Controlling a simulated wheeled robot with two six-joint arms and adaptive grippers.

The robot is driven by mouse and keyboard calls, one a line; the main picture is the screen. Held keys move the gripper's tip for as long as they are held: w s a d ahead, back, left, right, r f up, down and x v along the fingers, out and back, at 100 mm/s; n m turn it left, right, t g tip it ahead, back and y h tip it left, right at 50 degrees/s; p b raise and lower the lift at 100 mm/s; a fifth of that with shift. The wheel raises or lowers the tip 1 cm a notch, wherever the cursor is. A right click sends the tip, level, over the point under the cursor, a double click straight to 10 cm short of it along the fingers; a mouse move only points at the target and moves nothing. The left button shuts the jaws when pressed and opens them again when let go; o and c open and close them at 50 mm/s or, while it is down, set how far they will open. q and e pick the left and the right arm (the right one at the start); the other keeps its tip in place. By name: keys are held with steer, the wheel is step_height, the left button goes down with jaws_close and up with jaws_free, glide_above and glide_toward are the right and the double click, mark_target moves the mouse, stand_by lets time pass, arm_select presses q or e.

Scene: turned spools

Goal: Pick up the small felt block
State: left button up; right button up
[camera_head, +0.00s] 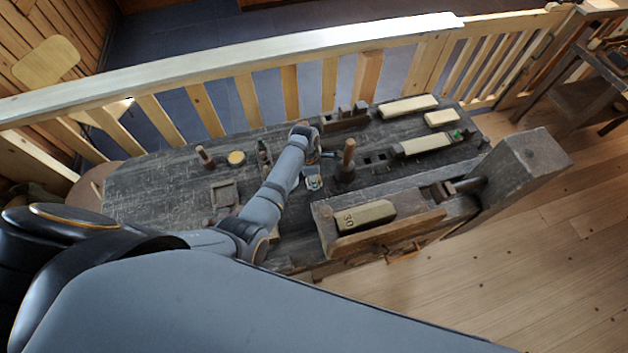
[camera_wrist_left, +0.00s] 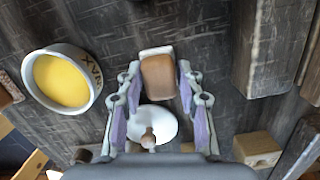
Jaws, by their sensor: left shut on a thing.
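The small felt block (camera_wrist_left: 158,77) is a brown piece with a pale layer along its far edge and side. In the left wrist view it sits between the fingertips of my left gripper (camera_wrist_left: 157,84), which is shut on it with purple pads at its sides. In the head view my left gripper (camera_head: 313,181) is over the middle of the dark workbench (camera_head: 150,190), and I cannot make out the block there. Whether the block touches the bench is unclear. My right gripper is not in view.
A round tin of yellow wax (camera_wrist_left: 62,80) stands left of the gripper. A white disc with a knob (camera_wrist_left: 152,125) shows between the fingers. An upright wooden handle (camera_head: 348,152) is right of the gripper. A vise holding a block marked 30 (camera_head: 365,217) is at the front right.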

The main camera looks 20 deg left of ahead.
arm_select(q)
steer(key=shift+s+f, duration=0.1)
steer(key=shift+f, duration=0.05)
steer(key=shift+c, duration=0.4)
step_height(320, 180, up, 10)
steer(key=shift+b, duration=0.7)
steer(key=shift+c, duration=0.6)
steer(key=o, duration=0.6)
steer(key=c, duration=0.5)
